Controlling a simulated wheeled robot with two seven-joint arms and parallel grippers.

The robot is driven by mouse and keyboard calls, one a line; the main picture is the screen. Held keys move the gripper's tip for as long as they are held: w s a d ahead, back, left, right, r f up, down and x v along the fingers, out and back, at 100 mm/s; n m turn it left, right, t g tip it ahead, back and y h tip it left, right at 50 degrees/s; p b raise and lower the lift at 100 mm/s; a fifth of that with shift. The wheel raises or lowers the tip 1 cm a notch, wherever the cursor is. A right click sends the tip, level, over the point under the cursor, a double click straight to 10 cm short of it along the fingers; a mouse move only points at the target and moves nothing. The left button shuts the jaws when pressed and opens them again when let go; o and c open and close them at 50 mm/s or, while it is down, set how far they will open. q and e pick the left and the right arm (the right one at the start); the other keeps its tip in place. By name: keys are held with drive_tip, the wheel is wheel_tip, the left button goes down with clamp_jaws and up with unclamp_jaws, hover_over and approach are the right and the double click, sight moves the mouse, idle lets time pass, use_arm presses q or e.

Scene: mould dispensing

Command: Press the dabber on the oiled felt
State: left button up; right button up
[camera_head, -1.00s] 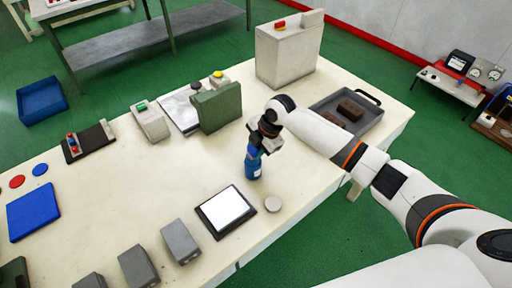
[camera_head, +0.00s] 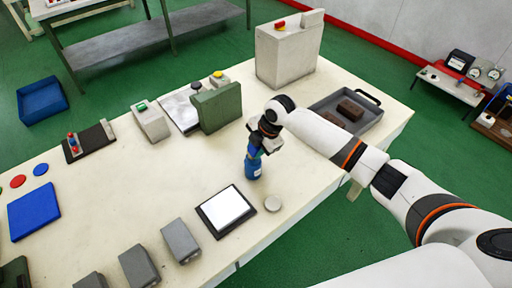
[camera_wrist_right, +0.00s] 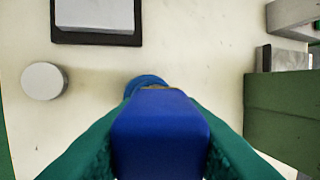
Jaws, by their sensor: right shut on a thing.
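The blue dabber (camera_head: 253,168) is upright over the bench, to the upper right of the white pad. My right gripper (camera_head: 259,147) is shut on its upper part. In the right wrist view the dabber's blue block (camera_wrist_right: 160,135) sits between green fingertips, and a round blue part shows beyond it. I cannot tell whether its lower end touches the bench. The white pad in a black frame (camera_head: 226,209), which looks like the felt, lies flat and apart from the dabber. It also shows in the right wrist view (camera_wrist_right: 98,14). My left gripper is not in view.
A grey round disc (camera_head: 272,203) lies right of the pad. A green block (camera_head: 217,107) stands behind the dabber. A dark tray (camera_head: 372,122) holds brown blocks at the right. Grey blocks (camera_head: 180,241) stand in front.

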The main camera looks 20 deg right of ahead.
wheel_tip(320, 180, up, 7)
drive_tip(key=p, duration=0.6)
drive_tip(key=shift+p, duration=0.3)
idle(0.4)
